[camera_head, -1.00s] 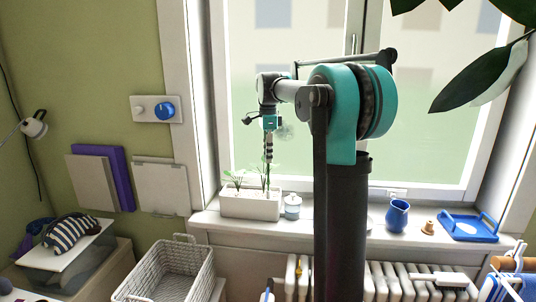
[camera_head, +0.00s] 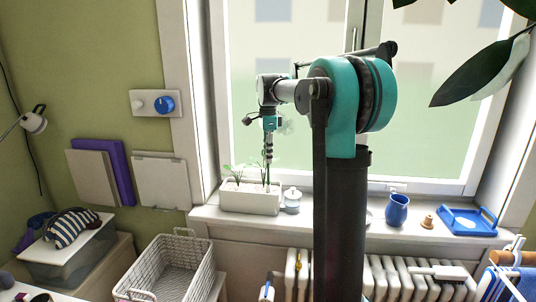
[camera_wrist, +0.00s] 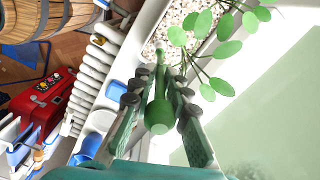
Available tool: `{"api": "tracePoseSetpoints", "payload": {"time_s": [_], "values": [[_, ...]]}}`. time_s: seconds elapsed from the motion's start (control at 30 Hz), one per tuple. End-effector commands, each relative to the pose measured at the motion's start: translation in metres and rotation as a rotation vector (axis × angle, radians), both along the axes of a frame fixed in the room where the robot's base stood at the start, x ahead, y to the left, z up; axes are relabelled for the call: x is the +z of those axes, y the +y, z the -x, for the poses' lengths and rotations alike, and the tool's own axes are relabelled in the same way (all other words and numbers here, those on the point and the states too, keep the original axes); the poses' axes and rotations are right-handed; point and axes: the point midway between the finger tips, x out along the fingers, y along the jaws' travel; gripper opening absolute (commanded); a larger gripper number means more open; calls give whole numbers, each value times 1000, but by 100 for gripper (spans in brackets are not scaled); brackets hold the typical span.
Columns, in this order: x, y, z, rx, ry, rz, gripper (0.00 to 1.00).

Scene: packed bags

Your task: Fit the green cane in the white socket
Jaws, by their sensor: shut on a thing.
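The green cane (camera_wrist: 158,105) is held between the fingers of my gripper (camera_wrist: 158,82) in the wrist view, with its thick rounded end toward the camera and its thin far end over the planter's edge. In the head view my gripper (camera_head: 268,152) points straight down above the right part of a white planter (camera_head: 250,203) on the windowsill. Thin green stems show just below the fingers there.
A leafy plant (camera_wrist: 215,50) grows from the pebbles (camera_wrist: 178,14) close beside the cane. A white jar (camera_head: 292,201) stands right of the planter. A blue jug (camera_head: 397,211) and blue tray (camera_head: 468,222) are farther right. The window is behind; a wire basket (camera_head: 172,268) is below left.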

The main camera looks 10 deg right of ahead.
Motion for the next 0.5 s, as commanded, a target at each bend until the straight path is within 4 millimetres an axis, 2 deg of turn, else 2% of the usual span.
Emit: {"api": "tracePoseSetpoints", "payload": {"time_s": [0.2, 0.23, 0.4, 0.5], "values": [[-5, 0, 0, 0, 0, 0, 0], [-5, 0, 0, 0, 0, 0, 18], [-5, 0, 0, 0, 0, 0, 39], [-5, 0, 0, 0, 0, 0, 41]]}}
